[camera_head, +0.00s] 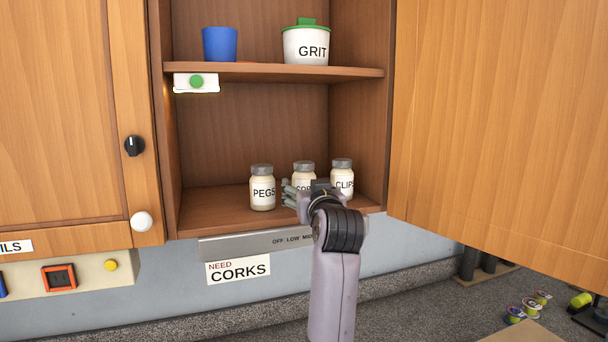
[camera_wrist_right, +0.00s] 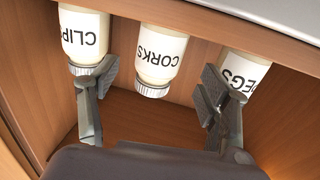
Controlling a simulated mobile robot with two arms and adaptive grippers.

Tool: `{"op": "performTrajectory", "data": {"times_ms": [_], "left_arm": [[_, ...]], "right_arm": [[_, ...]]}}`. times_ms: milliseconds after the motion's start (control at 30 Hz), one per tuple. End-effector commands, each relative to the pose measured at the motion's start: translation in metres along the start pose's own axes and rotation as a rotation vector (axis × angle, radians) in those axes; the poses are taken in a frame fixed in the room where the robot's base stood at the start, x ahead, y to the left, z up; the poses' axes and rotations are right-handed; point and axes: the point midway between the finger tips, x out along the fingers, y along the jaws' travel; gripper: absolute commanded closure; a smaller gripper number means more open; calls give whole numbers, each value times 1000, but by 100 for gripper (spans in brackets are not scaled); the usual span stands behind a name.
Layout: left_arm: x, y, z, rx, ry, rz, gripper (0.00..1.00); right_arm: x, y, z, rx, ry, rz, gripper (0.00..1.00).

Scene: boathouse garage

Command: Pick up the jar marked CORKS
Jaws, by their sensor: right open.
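The jar marked CORKS (camera_head: 303,170) stands between the PEGS jar (camera_head: 262,188) and the CLIPS jar (camera_head: 342,176) on the lower cabinet shelf. All are cream with grey lids. My right gripper (camera_head: 305,196) is in front of the CORKS jar and hides its lower part. In the right wrist view, which is upside down, the CORKS jar (camera_wrist_right: 160,58) is beyond and between the open fingers of my right gripper (camera_wrist_right: 155,88). One finger is close to the CLIPS jar (camera_wrist_right: 84,38), the other overlaps the PEGS jar (camera_wrist_right: 245,72). Nothing is held. My left gripper is not in view.
The upper shelf (camera_head: 270,71) holds a blue cup (camera_head: 220,45) and a GRIT tub (camera_head: 306,44). An open cabinet door (camera_head: 500,130) stands on the right. A NEED CORKS sign (camera_head: 238,269) hangs below. The shelf left of PEGS is clear.

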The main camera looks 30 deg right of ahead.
Motion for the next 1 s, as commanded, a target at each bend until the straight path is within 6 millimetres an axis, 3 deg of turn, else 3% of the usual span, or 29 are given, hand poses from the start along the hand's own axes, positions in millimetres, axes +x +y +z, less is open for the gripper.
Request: {"op": "performTrajectory", "data": {"times_ms": [267,433,600,900,1000], "left_arm": [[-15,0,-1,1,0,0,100],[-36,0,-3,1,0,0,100],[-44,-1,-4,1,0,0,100],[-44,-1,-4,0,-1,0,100],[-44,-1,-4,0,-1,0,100]], "right_arm": [[19,1,-1,-1,-3,1,29],[41,2,-2,-1,-3,0,29],[60,2,1,0,-2,0,29],[63,2,4,0,1,0,29],[63,2,4,0,1,0,36]]}}
